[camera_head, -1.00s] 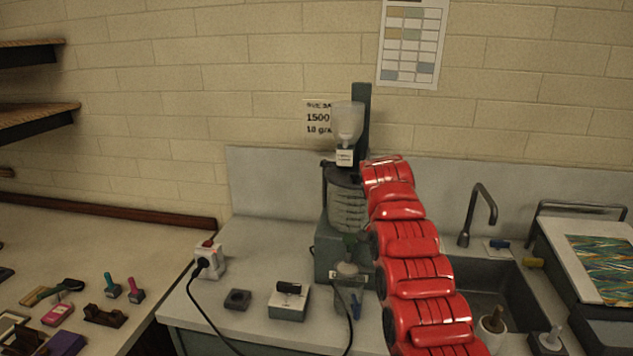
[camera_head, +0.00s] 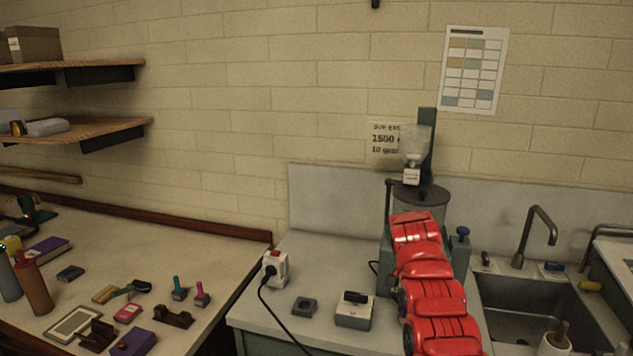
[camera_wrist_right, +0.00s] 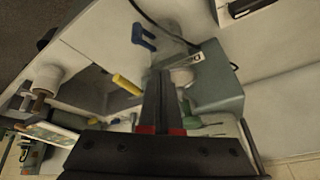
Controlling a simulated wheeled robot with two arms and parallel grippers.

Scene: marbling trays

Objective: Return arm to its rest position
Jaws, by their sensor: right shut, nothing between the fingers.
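My right arm (camera_head: 428,282) is a chain of red segments. In the head view it rises from the bottom edge in front of the grey mixing machine (camera_head: 427,150) and hides its lower part. The right gripper is hidden in that view. In the wrist view the right gripper (camera_wrist_right: 163,75) is shut, its dark fingers together with nothing between them. It points toward the counter, with the machine's grey-green base (camera_wrist_right: 215,85) just to its right. My left gripper is in neither view.
The sink (camera_head: 525,300) and faucet (camera_head: 537,232) stand right of the arm. A white socket box (camera_head: 276,268), a small dark block (camera_head: 304,307) and a grey box (camera_head: 354,312) lie on the counter to its left. Shelves (camera_head: 100,130) hang at the upper left.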

